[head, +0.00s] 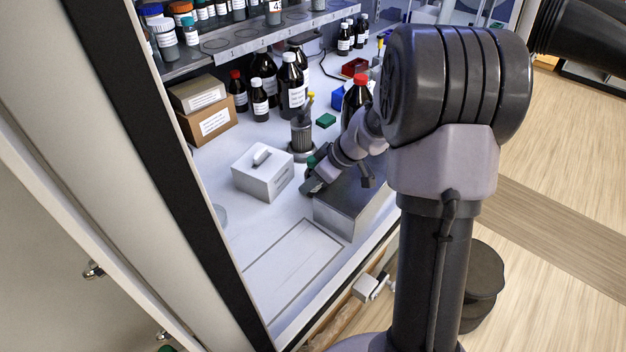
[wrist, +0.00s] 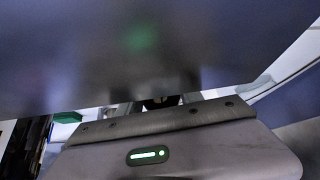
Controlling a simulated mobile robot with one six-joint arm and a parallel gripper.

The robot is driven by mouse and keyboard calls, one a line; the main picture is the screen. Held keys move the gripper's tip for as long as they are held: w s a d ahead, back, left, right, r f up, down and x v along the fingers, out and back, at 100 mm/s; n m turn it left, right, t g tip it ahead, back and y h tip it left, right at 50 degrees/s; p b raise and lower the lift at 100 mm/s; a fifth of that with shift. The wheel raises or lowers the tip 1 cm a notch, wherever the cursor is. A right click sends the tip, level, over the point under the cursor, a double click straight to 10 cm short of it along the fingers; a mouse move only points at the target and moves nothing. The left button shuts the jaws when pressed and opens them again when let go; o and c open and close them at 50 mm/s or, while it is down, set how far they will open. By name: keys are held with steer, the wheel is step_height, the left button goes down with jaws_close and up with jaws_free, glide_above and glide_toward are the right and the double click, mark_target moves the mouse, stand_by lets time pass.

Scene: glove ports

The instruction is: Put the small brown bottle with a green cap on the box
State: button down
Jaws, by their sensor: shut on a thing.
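My gripper (head: 314,179) reaches down inside the cabinet, between the white lidded box and the grey metal box (head: 350,203). It is shut on a small dark thing, which seems to be the small brown bottle; a bit of green like its cap (head: 311,161) shows beside the gripper in the head view. My arm and gripper hide most of the bottle. In the wrist view a dark piece (wrist: 161,103) shows between the fingers, and a blurred grey metal surface (wrist: 110,50) with a faint green reflection fills the top. I cannot tell whether the bottle touches anything.
A white box with a handle (head: 263,174) stands left of the gripper. A dark cylinder on a round base (head: 301,133) is just behind. Dark bottles (head: 291,85) and a cardboard box (head: 208,121) stand farther back. The outlined area at the front (head: 293,262) is bare.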

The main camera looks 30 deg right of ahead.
steer(key=c, duration=0.8)
jaws_free()
steer(key=shift+o, duration=0.2)
